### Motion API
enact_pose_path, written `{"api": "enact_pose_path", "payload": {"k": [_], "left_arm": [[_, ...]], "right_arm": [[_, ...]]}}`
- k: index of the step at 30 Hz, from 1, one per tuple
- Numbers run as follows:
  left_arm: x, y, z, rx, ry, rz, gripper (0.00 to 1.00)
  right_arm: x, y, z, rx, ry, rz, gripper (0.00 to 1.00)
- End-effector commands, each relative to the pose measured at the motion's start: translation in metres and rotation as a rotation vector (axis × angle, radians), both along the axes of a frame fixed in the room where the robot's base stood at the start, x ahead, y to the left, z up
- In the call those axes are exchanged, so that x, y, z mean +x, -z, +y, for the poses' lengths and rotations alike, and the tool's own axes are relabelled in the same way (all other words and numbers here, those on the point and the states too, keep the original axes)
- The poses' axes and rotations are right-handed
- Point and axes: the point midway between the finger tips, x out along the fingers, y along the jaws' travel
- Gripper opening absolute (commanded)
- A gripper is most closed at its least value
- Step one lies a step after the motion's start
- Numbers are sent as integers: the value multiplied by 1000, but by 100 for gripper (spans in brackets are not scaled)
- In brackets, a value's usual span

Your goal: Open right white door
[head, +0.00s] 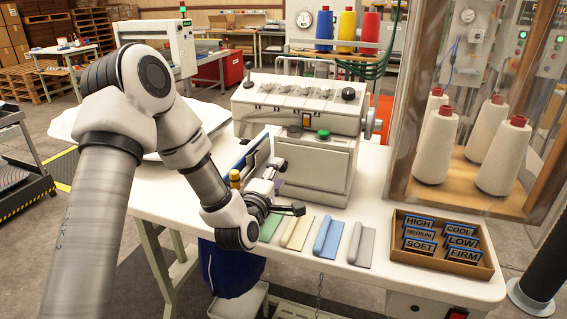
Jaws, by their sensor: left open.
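My left arm reaches in from the left over the white table (165,198). Its gripper (284,196) is open and empty, above the table in front of the white sewing machine (318,165). The gripper is close to a blue-edged panel and a yellow-topped item (235,178) at the machine's left side; I cannot tell whether it touches them. No part is clearly recognisable as the right white door. The arm hides part of the table and what lies behind it. My right gripper is not in view.
Folded cloth pieces in green, cream, blue (328,238) and grey (360,245) lie in front of the machine. A cardboard tray (400,258) holds label cards at the table's right. A clear-walled cabinet (412,165) with several white thread cones (436,145) stands behind it.

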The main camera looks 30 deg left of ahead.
Motion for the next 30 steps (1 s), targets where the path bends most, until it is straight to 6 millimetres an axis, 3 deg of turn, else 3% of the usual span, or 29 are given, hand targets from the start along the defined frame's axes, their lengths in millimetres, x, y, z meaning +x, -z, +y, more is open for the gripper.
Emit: {"api": "enact_pose_path", "payload": {"k": [6, 14, 15, 19, 30], "left_arm": [[34, -1, 8, 2, -1, 0, 51], [38, 0, 9, 1, 0, 1, 51], [38, 0, 9, 1, 0, 1, 44], [38, 0, 9, 1, 0, 1, 0], [38, 2, 10, 1, -11, 1, 0]], "right_arm": [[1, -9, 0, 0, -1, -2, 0], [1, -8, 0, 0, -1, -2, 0], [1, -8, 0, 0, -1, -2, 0], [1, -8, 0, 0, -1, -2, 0], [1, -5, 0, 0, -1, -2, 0]]}}
